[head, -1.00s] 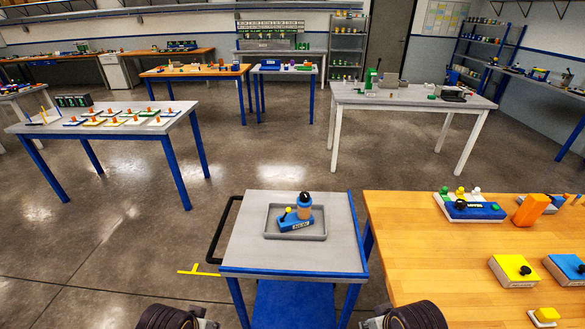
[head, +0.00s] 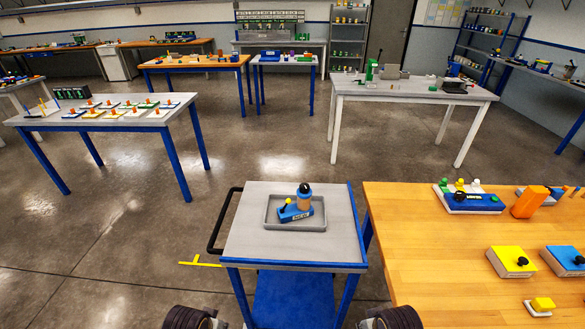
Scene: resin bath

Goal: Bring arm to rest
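Two dark, ribbed parts of my arms show at the bottom edge of the head view, one left of the cart and one right of it. The gripper fingers of both arms are out of the picture. A grey cart (head: 245,235) with blue legs stands straight ahead between them. On it a grey tray (head: 300,226) holds a blue block with a label (head: 294,213) and an orange-brown cylinder with a blue and black top (head: 304,199). Neither arm touches the cart top or the tray in this view.
A wooden table (head: 420,235) at right carries a blue device (head: 470,203), an orange block (head: 529,202) and yellow (head: 511,262) and blue boxes. A black handle (head: 222,222) juts from the cart's left side. Open floor (head: 90,235) lies at left. Several other benches stand farther back.

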